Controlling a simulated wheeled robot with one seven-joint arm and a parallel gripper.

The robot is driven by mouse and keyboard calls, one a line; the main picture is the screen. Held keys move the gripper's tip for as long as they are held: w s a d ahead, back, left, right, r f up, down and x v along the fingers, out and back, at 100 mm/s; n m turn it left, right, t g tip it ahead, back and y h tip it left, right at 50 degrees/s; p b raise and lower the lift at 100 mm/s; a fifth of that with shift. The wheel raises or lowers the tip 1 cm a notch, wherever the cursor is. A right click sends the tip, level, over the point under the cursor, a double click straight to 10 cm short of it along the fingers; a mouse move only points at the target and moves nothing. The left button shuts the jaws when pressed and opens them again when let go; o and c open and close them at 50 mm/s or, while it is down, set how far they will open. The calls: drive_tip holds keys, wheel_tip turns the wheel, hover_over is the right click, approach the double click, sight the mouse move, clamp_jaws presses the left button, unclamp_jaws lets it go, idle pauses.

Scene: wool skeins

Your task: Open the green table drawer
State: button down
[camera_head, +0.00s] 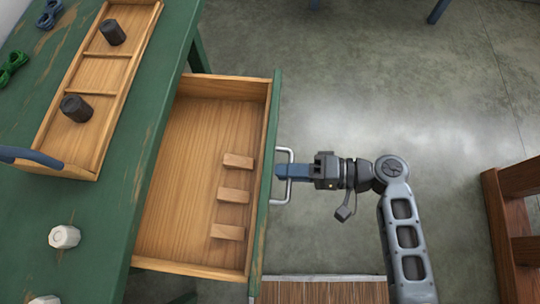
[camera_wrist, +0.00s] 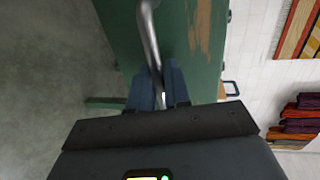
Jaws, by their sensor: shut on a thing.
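The green table (camera_head: 95,215) fills the left of the head view. Its drawer (camera_head: 198,133) is pulled well out to the right, with a wooden inside and a green front (camera_head: 262,200). Several small wooden blocks (camera_head: 233,195) lie in the drawer. A metal bar handle (camera_head: 289,188) stands on the drawer front; it also shows in the wrist view (camera_wrist: 150,35). My gripper (camera_head: 287,171) comes from the right and is shut on the handle. In the wrist view its blue fingers (camera_wrist: 158,88) sit on both sides of the bar.
A brown wooden bench or rack (camera_head: 492,220) stands at right. A slatted mat (camera_head: 325,292) lies at the bottom.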

drive_tip(key=shift+d, duration=0.6)
drive_tip(key=c, duration=1.3)
unclamp_jaws()
drive_tip(key=shift+o, duration=0.2)
drive_tip(key=shift+d, duration=0.1)
drive_tip(key=v, duration=0.7)
drive_tip(key=shift+d, duration=0.3)
drive_tip(key=shift+s, duration=0.1)
